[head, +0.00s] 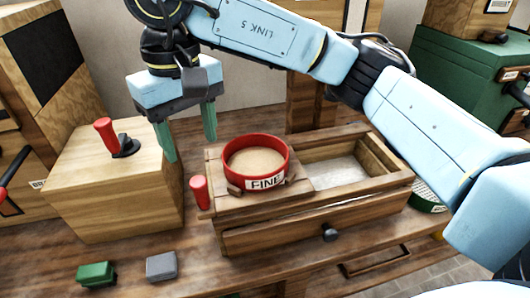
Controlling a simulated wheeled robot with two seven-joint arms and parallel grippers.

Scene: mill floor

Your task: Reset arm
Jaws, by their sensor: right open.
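My right arm reaches in from the right across the upper part of the head view. Its gripper (188,134) points down with its two green fingers apart and nothing between them. It hangs above and left of a red round sieve (257,144) labelled "FINE", apart from it. The sieve holds a tan material and sits on the left part of a wooden box (270,238). My left gripper is not in view.
A wooden block with a red-handled lever (106,132) stands left. A red knob (199,192) is beside the box. Green (96,274) and grey (161,266) blocks lie at the front. A green machine (463,75) stands back right.

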